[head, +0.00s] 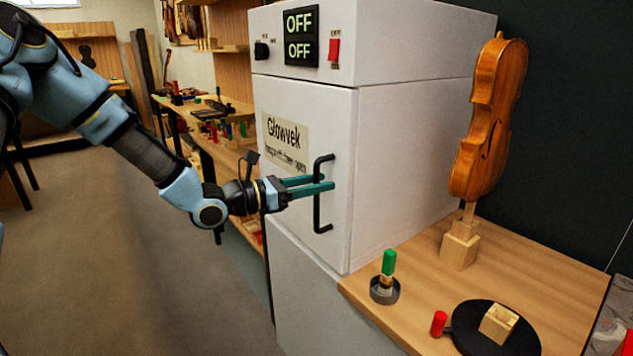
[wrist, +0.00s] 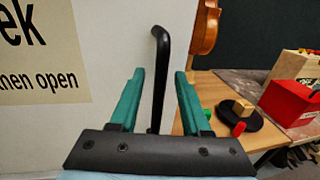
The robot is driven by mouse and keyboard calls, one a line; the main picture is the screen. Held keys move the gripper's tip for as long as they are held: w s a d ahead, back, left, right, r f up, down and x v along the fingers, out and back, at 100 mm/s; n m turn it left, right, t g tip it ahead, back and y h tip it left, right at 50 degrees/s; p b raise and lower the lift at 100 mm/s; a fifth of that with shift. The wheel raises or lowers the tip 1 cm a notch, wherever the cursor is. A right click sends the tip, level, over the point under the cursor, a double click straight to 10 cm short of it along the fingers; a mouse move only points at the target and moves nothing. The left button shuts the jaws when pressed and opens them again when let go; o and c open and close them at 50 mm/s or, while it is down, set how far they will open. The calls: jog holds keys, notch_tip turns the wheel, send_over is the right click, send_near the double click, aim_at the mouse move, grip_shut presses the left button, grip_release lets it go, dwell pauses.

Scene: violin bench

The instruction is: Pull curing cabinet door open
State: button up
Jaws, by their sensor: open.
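The white curing cabinet (head: 400,130) stands in the middle of the head view, with its front door (head: 290,200) closed. A black vertical bar handle (head: 317,215) is on the door's right side, and it also shows in the wrist view (wrist: 160,60). My gripper (head: 326,184) is at the handle with its green fingers pointing at the door. In the wrist view, my gripper (wrist: 160,85) is open, with the handle between its two fingers. A gap shows on each side of the bar; I see no clear contact.
A wooden bench (head: 560,260) on the right holds a violin body (head: 490,120) on a stand, a green-topped tool (head: 388,268), a red cylinder (head: 438,323) and a black disc (head: 470,335) with a wooden block. The floor (head: 130,240) left of the cabinet is clear. Cabinet displays read OFF.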

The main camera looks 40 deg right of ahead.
jog(key=shift+c, duration=0.3)
grip_shut()
dwell(1.1)
